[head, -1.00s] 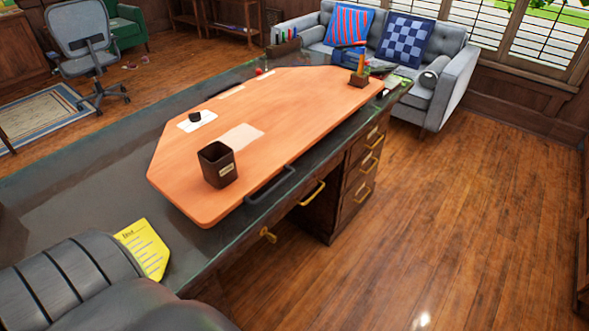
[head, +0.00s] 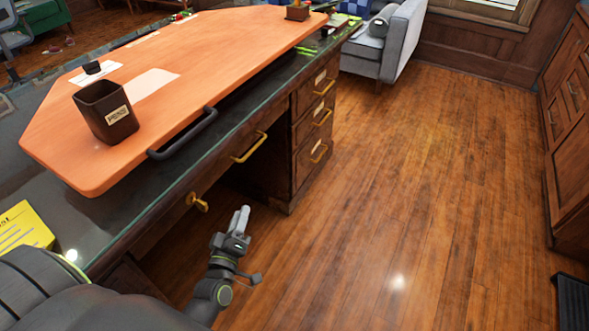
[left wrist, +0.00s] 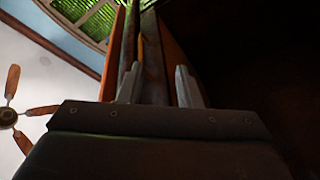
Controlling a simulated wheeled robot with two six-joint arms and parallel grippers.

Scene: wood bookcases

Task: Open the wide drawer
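The wide drawer (head: 222,177) is a dark wood front under the desk's near edge, with a brass pull handle (head: 249,147) and a second brass handle (head: 197,202) farther left. It looks closed. My left gripper (head: 241,218) is in front of the desk, lower than the drawer and right of the second handle, touching neither as far as I can see. In the left wrist view its two fingers (left wrist: 158,88) are apart with nothing clearly held between them. Dark desk parts show beyond them from below. My right gripper is out of view.
The desk's glass-topped surface (head: 140,222) holds an orange wooden board (head: 190,60) with a black handle (head: 183,136) and a dark pen cup (head: 106,112). Side drawers (head: 315,125) stand to the right. The wood floor (head: 430,190) is open before a right-hand cabinet (head: 572,130).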

